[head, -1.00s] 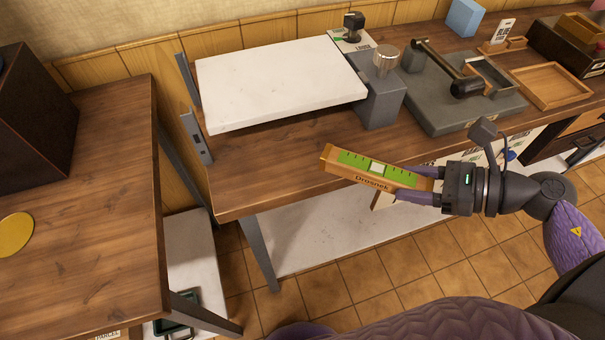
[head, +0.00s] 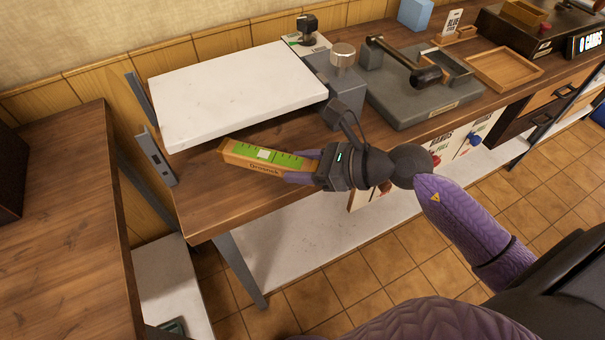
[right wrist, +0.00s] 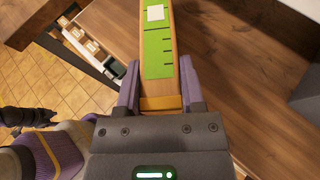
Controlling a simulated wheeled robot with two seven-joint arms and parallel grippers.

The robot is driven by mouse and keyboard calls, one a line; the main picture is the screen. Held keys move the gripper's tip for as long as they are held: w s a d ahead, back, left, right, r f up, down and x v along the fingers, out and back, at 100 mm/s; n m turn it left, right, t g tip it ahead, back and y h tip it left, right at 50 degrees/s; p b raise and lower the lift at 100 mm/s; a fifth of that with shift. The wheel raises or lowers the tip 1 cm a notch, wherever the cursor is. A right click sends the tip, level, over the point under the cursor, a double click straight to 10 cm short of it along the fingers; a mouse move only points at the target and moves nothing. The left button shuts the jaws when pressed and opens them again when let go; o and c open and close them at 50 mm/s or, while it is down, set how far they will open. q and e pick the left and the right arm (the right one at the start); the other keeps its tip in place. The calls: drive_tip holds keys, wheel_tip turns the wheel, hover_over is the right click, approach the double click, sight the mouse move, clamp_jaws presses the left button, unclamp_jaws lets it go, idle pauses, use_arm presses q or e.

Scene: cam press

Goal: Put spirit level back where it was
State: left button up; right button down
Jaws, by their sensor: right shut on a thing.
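The spirit level (head: 262,156) is a wooden bar with a green top face and a pale square in it. My right gripper (head: 312,167) is shut on its right end and holds it over the front part of the wooden bench, in front of the white slab. In the right wrist view the level (right wrist: 158,45) extends forward from between the purple fingers (right wrist: 160,88) of the gripper. Whether the level touches the bench top cannot be told. My left gripper is out of view.
A white slab (head: 235,92) on grey supports stands at the back of the bench (head: 205,205). A grey press (head: 425,95) with a lever and a wooden tray (head: 503,69) stand to the right. Bare bench lies in front of the slab. Another table (head: 65,215) is at left.

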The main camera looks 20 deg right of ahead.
wheel_tip(320, 180, down, 3)
drive_tip(key=shift+b, duration=0.5)
drive_tip(key=shift+f, duration=0.2)
drive_tip(key=shift+r, duration=0.15)
drive_tip(key=shift+c, duration=2.4)
unclamp_jaws()
drive_tip(key=shift+o, duration=1.1)
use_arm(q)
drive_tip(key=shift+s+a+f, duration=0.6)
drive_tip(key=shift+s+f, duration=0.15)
use_arm(e)
drive_tip(key=shift+o, duration=0.3)
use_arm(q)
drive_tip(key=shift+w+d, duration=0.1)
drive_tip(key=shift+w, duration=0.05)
